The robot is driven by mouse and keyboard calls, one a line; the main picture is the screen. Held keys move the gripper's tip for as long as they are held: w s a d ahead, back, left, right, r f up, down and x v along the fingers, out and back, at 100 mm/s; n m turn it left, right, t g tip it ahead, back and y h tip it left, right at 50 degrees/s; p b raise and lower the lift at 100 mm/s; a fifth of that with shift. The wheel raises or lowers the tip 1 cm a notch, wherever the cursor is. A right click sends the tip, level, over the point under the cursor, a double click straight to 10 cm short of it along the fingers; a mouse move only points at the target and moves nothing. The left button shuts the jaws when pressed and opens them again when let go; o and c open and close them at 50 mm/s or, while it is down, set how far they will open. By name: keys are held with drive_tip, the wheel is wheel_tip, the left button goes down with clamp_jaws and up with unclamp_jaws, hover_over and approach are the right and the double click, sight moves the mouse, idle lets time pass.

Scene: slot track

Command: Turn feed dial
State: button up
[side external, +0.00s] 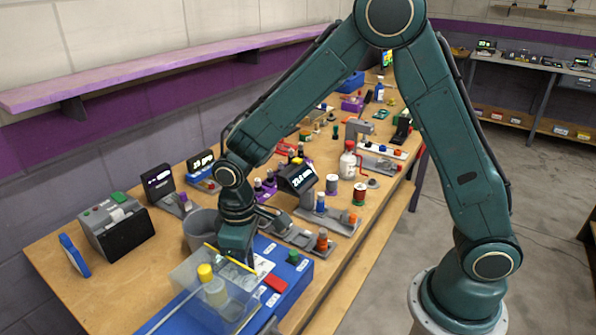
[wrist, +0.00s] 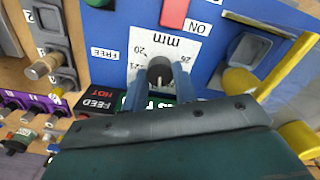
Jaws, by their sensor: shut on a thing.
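The feed dial (wrist: 160,69) is a small dark round knob with a light pointer mark, on a white scale plate (wrist: 178,46) marked "mm" with numbers around it. The plate sits on a blue panel (wrist: 116,28). My gripper (wrist: 159,84) has one blue finger on each side of the dial and is shut on it. In the side external view my gripper (side external: 237,262) reaches down to the blue machine (side external: 297,272); the dial is hidden there behind the gripper and the clear guard.
A clear box (side external: 190,275) with yellow edging and a yellow knob (side external: 205,272) stands close beside my gripper. A red ON switch (wrist: 175,14) lies just beyond the dial. A grey bin (side external: 199,230) and a small printer-like unit (side external: 116,228) stand nearby on the crowded bench.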

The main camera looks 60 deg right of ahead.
drive_tip(key=shift+m, duration=0.9)
drive_tip(key=o, duration=1)
drive_tip(key=shift+r, duration=0.1)
wheel_tip(320, 180, up, 14)
drive_tip(key=shift+f, duration=0.15)
